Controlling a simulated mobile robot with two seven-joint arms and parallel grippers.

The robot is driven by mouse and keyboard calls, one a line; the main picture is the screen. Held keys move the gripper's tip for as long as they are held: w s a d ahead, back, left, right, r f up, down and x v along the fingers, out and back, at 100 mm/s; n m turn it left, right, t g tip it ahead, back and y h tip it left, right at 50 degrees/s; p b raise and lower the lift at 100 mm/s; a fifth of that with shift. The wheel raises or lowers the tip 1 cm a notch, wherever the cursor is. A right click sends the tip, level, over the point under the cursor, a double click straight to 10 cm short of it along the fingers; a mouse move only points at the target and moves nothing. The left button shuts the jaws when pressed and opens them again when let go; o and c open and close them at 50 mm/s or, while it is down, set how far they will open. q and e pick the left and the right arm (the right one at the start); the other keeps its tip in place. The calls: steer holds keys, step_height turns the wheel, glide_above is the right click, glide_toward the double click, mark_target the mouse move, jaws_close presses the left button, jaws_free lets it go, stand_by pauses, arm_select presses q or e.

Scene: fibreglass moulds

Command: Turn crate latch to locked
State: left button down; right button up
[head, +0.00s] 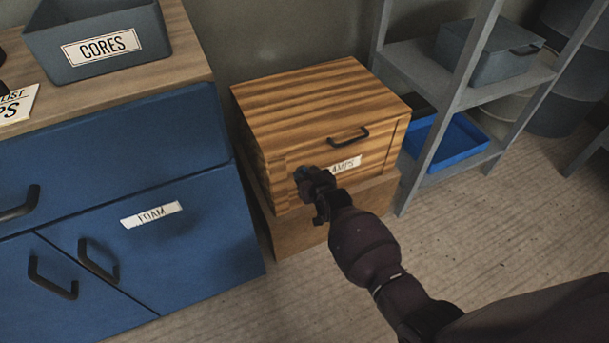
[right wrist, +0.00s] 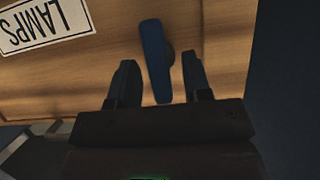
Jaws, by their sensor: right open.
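The wooden crate (head: 315,95) stands between the blue cabinet and the grey shelf, its lid down and a dark handle on its front. The blue latch (right wrist: 154,60) is a flat bar on the crate's front. In the right wrist view it runs nearly up and down, slightly tilted. My right gripper (right wrist: 160,60) is open, with one finger on each side of the latch and visible gaps to both. In the head view my right gripper (head: 312,182) is at the crate's lower left front and hides most of the latch. My left gripper is not in view.
A label (right wrist: 42,24) reading "LAMPS", partly cut off, is beside the latch. The blue cabinet (head: 190,225) is close on the left, with a grey CORES bin (head: 98,45) on top. The grey shelf (head: 455,95) holds bins on the right. The floor in front is clear.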

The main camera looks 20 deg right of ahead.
steer(key=shift+w, duration=0.25)
steer(key=shift+c, duration=0.3)
jaws_close()
